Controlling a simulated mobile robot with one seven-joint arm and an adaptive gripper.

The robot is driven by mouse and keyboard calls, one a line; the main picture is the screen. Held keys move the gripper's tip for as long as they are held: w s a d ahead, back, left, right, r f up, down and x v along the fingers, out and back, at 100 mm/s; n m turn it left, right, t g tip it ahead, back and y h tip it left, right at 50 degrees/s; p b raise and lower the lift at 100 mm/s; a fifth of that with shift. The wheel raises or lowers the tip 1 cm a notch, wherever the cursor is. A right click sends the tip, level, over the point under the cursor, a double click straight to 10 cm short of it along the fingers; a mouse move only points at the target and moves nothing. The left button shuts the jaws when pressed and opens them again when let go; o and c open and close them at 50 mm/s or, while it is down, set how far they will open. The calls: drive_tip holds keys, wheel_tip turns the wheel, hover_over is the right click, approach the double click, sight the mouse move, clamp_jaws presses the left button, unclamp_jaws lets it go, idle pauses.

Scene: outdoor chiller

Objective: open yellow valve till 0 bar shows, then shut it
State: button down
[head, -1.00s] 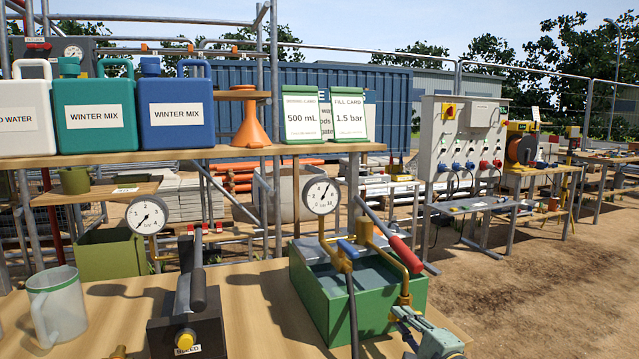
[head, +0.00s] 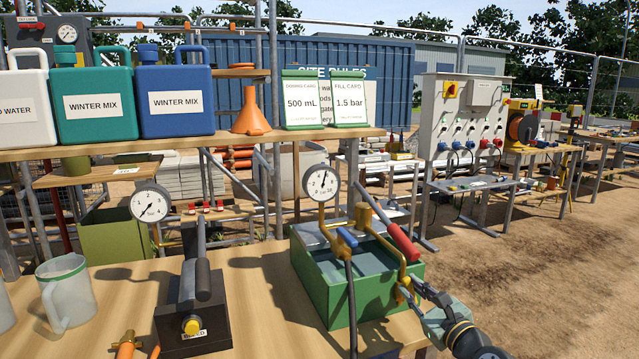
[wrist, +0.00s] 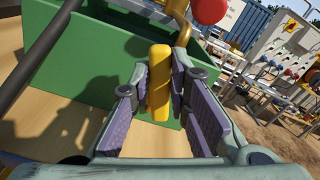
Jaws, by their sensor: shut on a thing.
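A green open-topped box (head: 350,290) with grey-blue liquid stands on the bench, carrying a hand pump with a red-gripped lever (head: 402,242). A round white gauge (head: 322,183) rises above it; its needle points nearly straight up, figures too small to read. At the box's right front corner is the yellow valve handle (head: 405,293), seen in the wrist view as an upright yellow bar (wrist: 159,85). My gripper (head: 415,296) is at this handle. In the wrist view its pads (wrist: 156,98) stand either side of the bar, shut on it.
A black block (head: 192,312) with a yellow knob stands left of the box, beneath a second gauge (head: 151,203). A clear jug (head: 64,290) and an orange fitting (head: 126,345) are further left. A black hose (head: 351,300) hangs before the box.

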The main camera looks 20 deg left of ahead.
drive_tip(key=m, duration=0.1)
drive_tip(key=d+m, duration=0.1)
drive_tip(key=w+m, duration=0.1)
drive_tip(key=m, duration=0.1)
drive_tip(key=shift+d+r, duration=0.15)
drive_tip(key=shift+d, duration=0.1)
idle(6.2)
